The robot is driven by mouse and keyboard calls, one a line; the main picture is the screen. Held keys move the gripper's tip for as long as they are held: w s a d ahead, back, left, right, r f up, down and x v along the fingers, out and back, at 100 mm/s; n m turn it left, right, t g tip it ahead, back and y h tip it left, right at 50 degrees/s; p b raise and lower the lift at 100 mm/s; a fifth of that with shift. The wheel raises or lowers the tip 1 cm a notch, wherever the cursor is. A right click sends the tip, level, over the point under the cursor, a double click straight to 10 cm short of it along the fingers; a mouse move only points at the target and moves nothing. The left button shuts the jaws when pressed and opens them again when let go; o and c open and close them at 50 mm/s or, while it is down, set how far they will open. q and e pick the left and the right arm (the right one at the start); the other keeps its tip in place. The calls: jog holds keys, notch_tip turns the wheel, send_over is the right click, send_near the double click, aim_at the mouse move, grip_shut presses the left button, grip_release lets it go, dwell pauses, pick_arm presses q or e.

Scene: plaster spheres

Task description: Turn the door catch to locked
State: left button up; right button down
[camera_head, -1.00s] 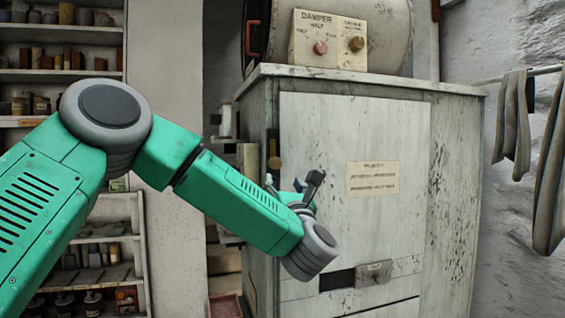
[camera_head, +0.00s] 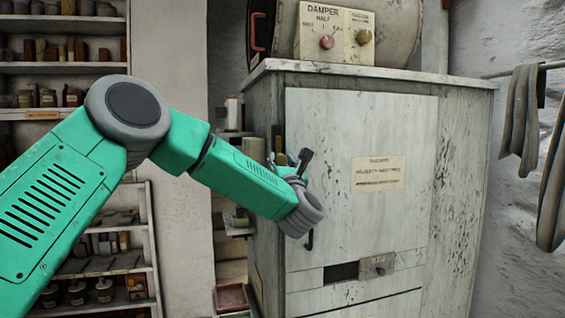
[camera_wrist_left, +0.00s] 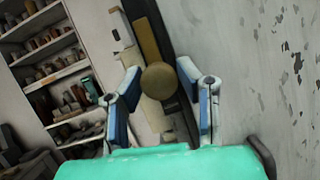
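The door catch, a round brass knob with a flat brass bar (camera_wrist_left: 146,42) on a dark strip, fills the middle of the left wrist view. The bar points up and slightly left in that view. My left gripper (camera_wrist_left: 165,88) is open, with one blue-padded finger on each side of the knob; I cannot tell whether either touches it. In the head view my left gripper (camera_head: 292,160) is at the left edge of the pale cabinet door (camera_head: 330,125) and mostly hides the catch. My right gripper is not in view.
A plate with a small knob (camera_head: 377,265) and a dark slot is low on the cabinet. A damper panel (camera_head: 337,32) stands on top. Shelves with jars (camera_head: 60,65) are at left, and grey cloths (camera_head: 522,120) hang from a rail at right.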

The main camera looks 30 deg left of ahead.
pick_arm(q)
grip_shut()
jog(key=shift+a, duration=0.1)
